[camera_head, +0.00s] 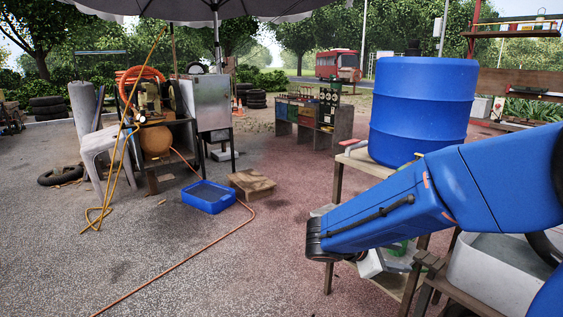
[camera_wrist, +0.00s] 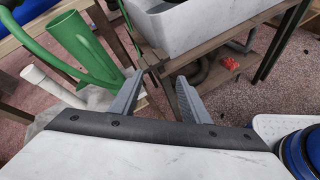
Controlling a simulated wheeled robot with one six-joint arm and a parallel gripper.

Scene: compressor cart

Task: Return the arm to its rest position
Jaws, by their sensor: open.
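My blue arm (camera_head: 400,203) reaches in from the right side of the head view, in front of a wooden stand. Its gripper end is hidden there. In the wrist view my gripper (camera_wrist: 161,84) shows two grey fingers spread apart, with nothing between them. Beyond the fingertips are a white basin (camera_wrist: 205,22) and a wooden frame. A green pipe-like object (camera_wrist: 85,48) is to the left of the fingers, apart from them as far as I can tell.
A large blue barrel (camera_head: 422,110) stands on the wooden stand behind my arm. A grey-white basin (camera_head: 495,272) is below the arm at right. A blue tray (camera_head: 209,197) and an orange hose lie on the ground. Open paving is at left and centre.

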